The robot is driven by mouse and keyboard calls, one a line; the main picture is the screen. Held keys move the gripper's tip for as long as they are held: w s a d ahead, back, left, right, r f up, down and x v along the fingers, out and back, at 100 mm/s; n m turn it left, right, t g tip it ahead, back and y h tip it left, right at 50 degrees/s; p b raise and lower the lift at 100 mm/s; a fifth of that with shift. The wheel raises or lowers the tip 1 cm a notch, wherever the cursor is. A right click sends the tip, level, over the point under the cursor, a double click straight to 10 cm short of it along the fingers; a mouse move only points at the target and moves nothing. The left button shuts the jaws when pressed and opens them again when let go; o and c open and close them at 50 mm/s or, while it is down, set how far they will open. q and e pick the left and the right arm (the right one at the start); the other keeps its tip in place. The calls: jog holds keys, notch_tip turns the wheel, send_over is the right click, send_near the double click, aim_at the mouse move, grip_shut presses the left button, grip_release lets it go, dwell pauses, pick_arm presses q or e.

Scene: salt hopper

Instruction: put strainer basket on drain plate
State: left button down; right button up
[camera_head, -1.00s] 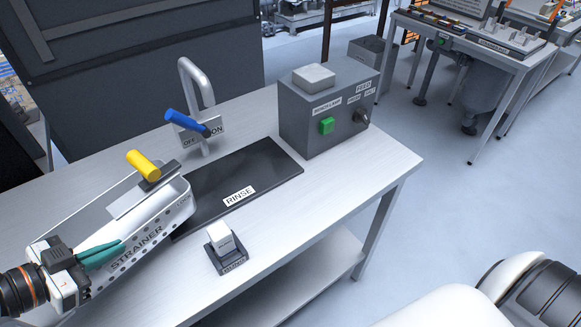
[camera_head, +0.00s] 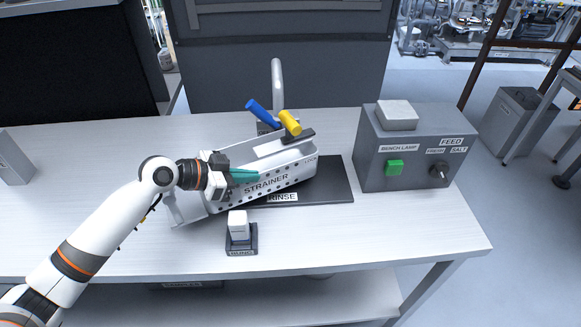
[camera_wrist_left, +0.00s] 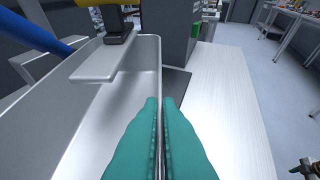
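The strainer basket (camera_head: 262,184) is a long pale metal trough with holes, marked STRAINER, with a black bracket and yellow handle (camera_head: 290,122) at its far right end. My left gripper (camera_head: 245,175) has its teal fingers closed on the basket's near wall; they also show in the left wrist view (camera_wrist_left: 160,135), pinching the thin wall. The basket is over the dark plate marked RINSE (camera_head: 335,186), the only plate I see, with its left end beyond the plate's edge. I cannot tell whether it touches the plate.
A tap with a blue lever (camera_head: 262,112) stands just behind the basket. A white block in a dark holder (camera_head: 240,232) is close in front. The grey control box (camera_head: 420,150) stands right of the plate.

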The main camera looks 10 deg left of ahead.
aim_at(289, 172)
pick_arm(q)
jog(key=w+d, duration=0.2)
jog(key=w+d+p, duration=0.1)
jog(key=w+d, duration=0.1)
jog(key=d, duration=0.1)
jog(key=w+d+p, duration=0.1)
jog(key=w+d, duration=0.1)
jog(key=d, duration=0.1)
jog(key=shift+w+d+r, duration=0.1)
jog(key=shift+w+r, duration=0.1)
jog(key=shift+f+p, duration=0.8)
jog(key=shift+f, duration=1.05)
pick_arm(e)
jog(key=shift+w+d+r, duration=0.1)
jog(key=shift+d+r, duration=0.15)
jog(key=shift+r, duration=0.45)
jog(key=shift+s+d+r, duration=0.1)
jog(key=shift+d+r, duration=0.1)
jog(key=shift+r, duration=0.5)
jog(key=shift+w+d+r, duration=0.1)
jog(key=shift+d+r, duration=0.15)
jog(key=shift+r, duration=0.45)
jog(key=shift+f, duration=0.1)
pick_arm(q)
jog(key=shift+f, duration=0.2)
jog(key=c, duration=1.6)
grip_release()
jog(key=shift+c, duration=0.2)
pick_arm(e)
jog(key=shift+a, duration=0.15)
